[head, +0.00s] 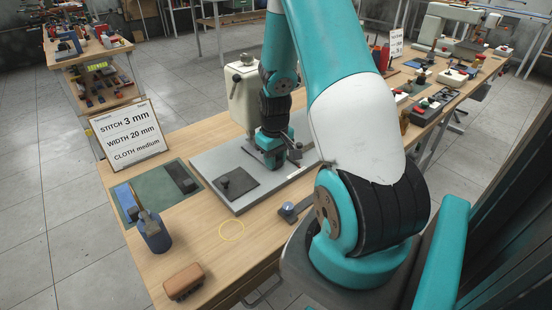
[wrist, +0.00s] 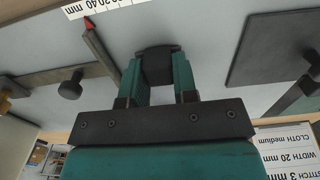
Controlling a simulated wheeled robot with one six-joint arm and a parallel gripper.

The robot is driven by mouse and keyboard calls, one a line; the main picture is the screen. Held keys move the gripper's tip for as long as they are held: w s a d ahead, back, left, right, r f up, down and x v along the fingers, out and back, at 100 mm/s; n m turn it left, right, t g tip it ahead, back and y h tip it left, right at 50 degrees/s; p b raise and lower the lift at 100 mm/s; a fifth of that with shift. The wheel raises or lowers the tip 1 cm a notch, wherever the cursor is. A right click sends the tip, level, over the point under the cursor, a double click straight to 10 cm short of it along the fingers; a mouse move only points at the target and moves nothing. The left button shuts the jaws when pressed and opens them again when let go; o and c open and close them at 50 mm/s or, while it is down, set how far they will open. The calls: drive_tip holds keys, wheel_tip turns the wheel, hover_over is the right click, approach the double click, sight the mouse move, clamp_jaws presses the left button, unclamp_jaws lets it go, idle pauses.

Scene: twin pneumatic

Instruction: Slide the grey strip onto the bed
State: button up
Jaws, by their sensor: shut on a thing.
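My gripper (head: 273,158) reaches down over the grey base plate (head: 215,158) in the head view. In the wrist view my gripper (wrist: 158,75) is shut on a dark rounded piece (wrist: 158,62); I cannot tell what it belongs to. A dark grey strip (head: 181,177) lies on the green mat (head: 152,186) at the left, apart from my gripper. Which surface is the bed is unclear; a dark square plate with a knob (head: 247,183) lies on the base plate, and it also shows at the right of the wrist view (wrist: 270,45).
A cream machine head (head: 243,92) stands behind the base plate. A bar with a knob (wrist: 40,82) and red pointer lies by a millimetre scale. A sign (head: 130,132), a blue holder (head: 153,236), and a brown block (head: 183,282) stand on the bench.

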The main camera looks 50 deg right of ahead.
drive_tip(key=o, duration=1)
wheel_tip(320, 180, up, 17)
drive_tip(key=shift+r+p, duration=0.2)
drive_tip(key=shift+p, duration=0.2)
